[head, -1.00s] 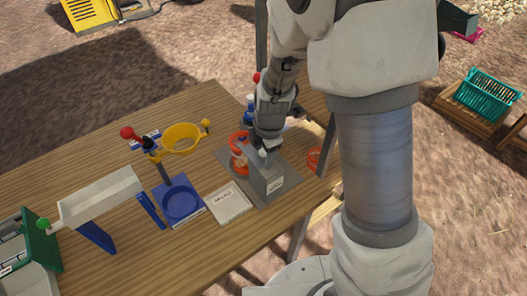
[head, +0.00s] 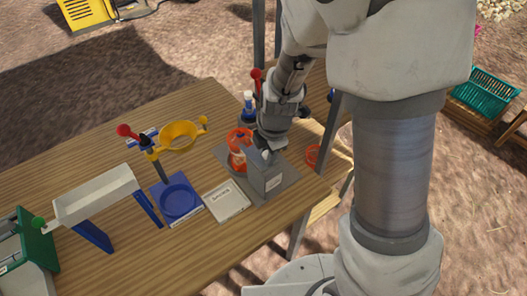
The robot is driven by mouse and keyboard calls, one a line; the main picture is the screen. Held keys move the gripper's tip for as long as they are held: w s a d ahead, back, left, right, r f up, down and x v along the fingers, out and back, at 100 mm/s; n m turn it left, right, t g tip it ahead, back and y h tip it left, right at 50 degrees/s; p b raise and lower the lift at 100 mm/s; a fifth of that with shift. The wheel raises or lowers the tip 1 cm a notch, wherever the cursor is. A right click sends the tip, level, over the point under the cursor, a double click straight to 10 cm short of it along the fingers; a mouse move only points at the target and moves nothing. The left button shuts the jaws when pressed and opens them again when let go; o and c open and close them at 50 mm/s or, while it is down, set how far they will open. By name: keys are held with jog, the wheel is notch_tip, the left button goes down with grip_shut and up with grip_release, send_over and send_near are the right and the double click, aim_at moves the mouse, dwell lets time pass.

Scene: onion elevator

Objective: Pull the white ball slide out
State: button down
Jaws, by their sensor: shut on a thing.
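The white ball slide (head: 264,154) shows only as a small white knob at the top of the grey box-like device (head: 267,182) on the table. My gripper (head: 268,144) is at the top of this device and shut on the white ball slide. The fingertips and most of the slide are hidden behind the gripper body and the device. An orange ring-shaped part (head: 239,150) stands at the left of the device on its grey base plate.
A white labelled square (head: 227,201), a blue round holder (head: 180,201), a yellow funnel ring (head: 180,135) and a white trough (head: 96,194) stand to the left. A red-topped lever (head: 256,75) stands behind. Bare wood lies at the front.

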aim_at(273, 171)
jog(key=shift+s+d+f+b, duration=0.1)
jog(key=shift+s+d+b, duration=0.25)
jog(key=shift+s, duration=0.35)
jog(key=shift+s+d+f+b, duration=0.15)
jog(key=shift+s+d, duration=0.3)
jog(key=shift+s, duration=0.25)
jog(key=c, duration=0.5)
grip_release()
jog(key=shift+w+r, duration=0.1)
jog(key=shift+r, duration=0.05)
jog(key=shift+r+p, duration=0.35)
jog(key=shift+r, duration=0.15)
jog(key=shift+w+a+p+v, duration=0.1)
jog(key=shift+w+p+v, duration=0.15)
jog(key=shift+p+v, duration=0.75)
jog(key=shift+w+a+p+v, duration=0.15)
jog(key=shift+p+v, duration=0.35)
jog(key=shift+v, duration=0.95)
jog(key=shift+w+r, duration=0.1)
